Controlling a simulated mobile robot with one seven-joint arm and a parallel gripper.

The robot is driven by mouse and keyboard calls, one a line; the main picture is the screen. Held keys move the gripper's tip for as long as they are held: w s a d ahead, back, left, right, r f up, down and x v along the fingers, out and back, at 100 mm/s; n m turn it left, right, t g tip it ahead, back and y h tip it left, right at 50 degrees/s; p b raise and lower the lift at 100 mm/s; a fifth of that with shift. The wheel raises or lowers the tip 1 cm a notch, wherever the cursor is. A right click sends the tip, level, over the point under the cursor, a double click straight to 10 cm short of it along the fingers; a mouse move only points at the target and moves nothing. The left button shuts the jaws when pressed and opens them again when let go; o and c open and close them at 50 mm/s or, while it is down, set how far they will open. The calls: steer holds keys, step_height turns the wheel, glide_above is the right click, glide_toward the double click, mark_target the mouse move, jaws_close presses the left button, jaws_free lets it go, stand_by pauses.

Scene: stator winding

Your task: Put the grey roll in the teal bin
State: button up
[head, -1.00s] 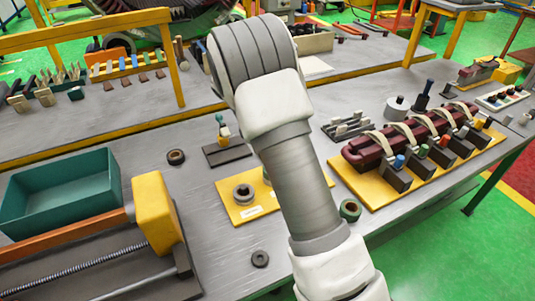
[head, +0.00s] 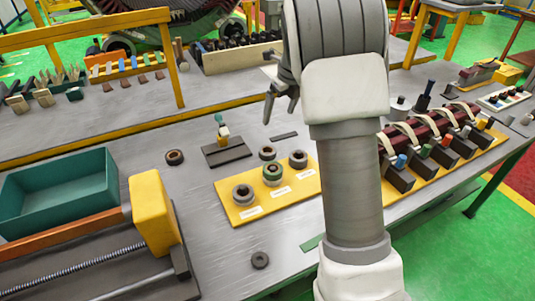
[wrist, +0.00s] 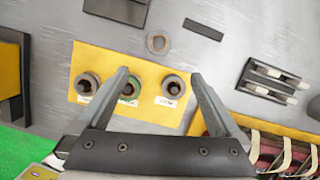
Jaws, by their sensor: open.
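A grey roll (head: 243,193) sits at the left end of the yellow board (head: 236,215). It also shows in the wrist view (wrist: 88,85). A green roll (head: 272,174) is beside it in the middle, and a brownish roll (head: 298,158) is at the right end. My gripper (head: 281,106) is open and empty above the table, beyond the board in the head view. In the wrist view its fingertips (wrist: 160,76) overlap the board's right part, apart from the grey roll. The teal bin (head: 80,214) stands at the far left, looking empty.
A vise with a yellow block (head: 152,212) stands between bin and board. Loose rings lie behind the board (head: 267,152), at left (head: 174,157) and in front (head: 260,260). A dark stand (head: 228,152) is behind. The maroon coil fixture (head: 430,140) is at right.

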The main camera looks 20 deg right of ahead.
steer(key=b, duration=0.1)
glide_toward(268, 147)
steer(key=shift+s+a+f, duration=0.25)
steer(key=shift+s+f, duration=0.45)
steer(key=shift+f, duration=0.25)
steer(key=x, duration=0.6)
steer(key=shift+w+a+f+b, duration=0.15)
steer(key=shift+w+f+b, duration=0.05)
steer(key=shift+b, duration=0.15)
steer(key=shift+r, duration=0.15)
steer(key=c, duration=1.5)
